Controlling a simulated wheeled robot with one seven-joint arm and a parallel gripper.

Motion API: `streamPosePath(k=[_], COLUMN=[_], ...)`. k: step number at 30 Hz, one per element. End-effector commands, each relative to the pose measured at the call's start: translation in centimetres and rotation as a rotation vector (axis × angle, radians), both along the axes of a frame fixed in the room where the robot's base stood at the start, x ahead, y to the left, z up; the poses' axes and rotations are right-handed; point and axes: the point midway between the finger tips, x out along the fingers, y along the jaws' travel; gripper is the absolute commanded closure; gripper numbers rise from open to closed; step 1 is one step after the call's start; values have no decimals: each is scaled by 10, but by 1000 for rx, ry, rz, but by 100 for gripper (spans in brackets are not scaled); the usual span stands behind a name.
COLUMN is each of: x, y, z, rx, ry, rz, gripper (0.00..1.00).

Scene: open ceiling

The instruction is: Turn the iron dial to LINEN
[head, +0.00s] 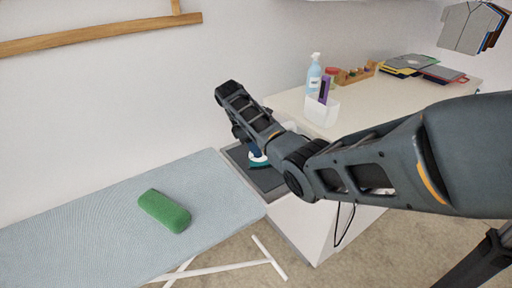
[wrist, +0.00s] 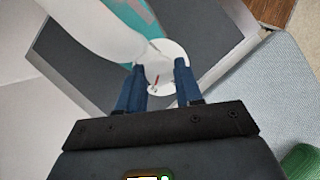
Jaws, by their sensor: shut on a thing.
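The iron is white and teal (wrist: 95,32) and rests on a dark grey pad (wrist: 215,35). Its teal edge also shows in the head view (head: 257,162), mostly hidden behind my arm. The dial (wrist: 166,87) is a round white disc with a red pointer line, seen in the wrist view between my fingers. My gripper (wrist: 160,68) is shut on the dial, one dark blue finger on each side of it. The dial's lettering is too small to read, so its setting cannot be told.
An ironing board with a pale blue cover (head: 90,225) carries a green cushion-like block (head: 164,210). The white counter (head: 285,100) holds a spray bottle (head: 314,75), a white bin (head: 322,110), a wooden rack (head: 355,75) and folded cloths (head: 410,65) farther right.

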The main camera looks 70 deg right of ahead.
Motion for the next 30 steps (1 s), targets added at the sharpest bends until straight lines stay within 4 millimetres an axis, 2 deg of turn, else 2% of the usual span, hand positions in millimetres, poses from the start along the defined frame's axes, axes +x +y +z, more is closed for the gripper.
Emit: streamPosePath(k=[10,11,19,26,30], x=[0,0,0,0,4], y=[-1,-1,0,0,1], z=[1,1,1,1,9], rx=[-2,-2,-1,-1,-1], ry=[-2,-2,0,0,-2], rz=[-2,-2,-2,-2,-1], gripper=[95,64,39,39,39])
